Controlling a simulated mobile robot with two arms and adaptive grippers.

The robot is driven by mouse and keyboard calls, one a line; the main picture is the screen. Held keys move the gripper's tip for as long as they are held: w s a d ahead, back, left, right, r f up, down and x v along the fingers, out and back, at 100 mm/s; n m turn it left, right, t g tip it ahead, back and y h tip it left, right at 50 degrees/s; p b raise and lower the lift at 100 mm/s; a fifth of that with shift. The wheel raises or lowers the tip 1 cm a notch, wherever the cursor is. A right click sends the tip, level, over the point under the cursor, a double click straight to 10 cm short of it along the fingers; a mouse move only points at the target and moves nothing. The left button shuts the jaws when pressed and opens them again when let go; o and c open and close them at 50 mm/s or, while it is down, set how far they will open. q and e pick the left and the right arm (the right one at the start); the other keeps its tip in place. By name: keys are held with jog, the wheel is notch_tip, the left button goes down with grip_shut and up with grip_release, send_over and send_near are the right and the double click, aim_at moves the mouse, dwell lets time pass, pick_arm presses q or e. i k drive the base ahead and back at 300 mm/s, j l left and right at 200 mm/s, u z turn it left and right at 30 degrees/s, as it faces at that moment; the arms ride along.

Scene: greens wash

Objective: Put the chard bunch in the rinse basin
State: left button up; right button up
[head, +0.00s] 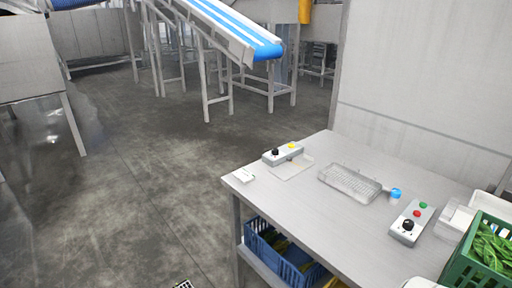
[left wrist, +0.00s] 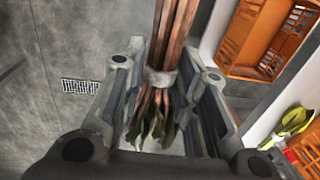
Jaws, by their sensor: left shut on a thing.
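My left gripper (left wrist: 165,95) shows only in the left wrist view. It is shut on the chard bunch (left wrist: 172,45), a bundle of reddish-brown stems with a pale band around it between the fingers. Dark green leaf ends hang at the lower end of the bundle, partly hidden by the gripper. The bunch is held in the air over grey floor. My right gripper is in neither view. I cannot make out a rinse basin in either view.
A steel table (head: 305,200) carries two button boxes, a clear wire tray (head: 350,184) and a blue-capped item. A green crate (head: 462,250) of greens stands at right. A blue crate (head: 262,240) sits underneath. An orange crate (left wrist: 238,42) is right of my left gripper. Open floor lies left.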

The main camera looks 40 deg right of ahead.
aim_at(350, 184)
jog(key=i+u, duration=0.25)
jog(key=i, duration=0.4)
jog(key=i+u, duration=0.25)
jog(key=i, duration=0.45)
jog(key=z, duration=0.45)
jog(key=i+z, duration=0.15)
jog(key=z, duration=0.25)
jog(key=j+z, duration=0.1)
jog(key=z, duration=1.85)
jog(key=i+l+z, duration=0.1)
jog(key=z, duration=1.05)
jog(key=i+j, duration=0.05)
jog(key=i, duration=0.05)
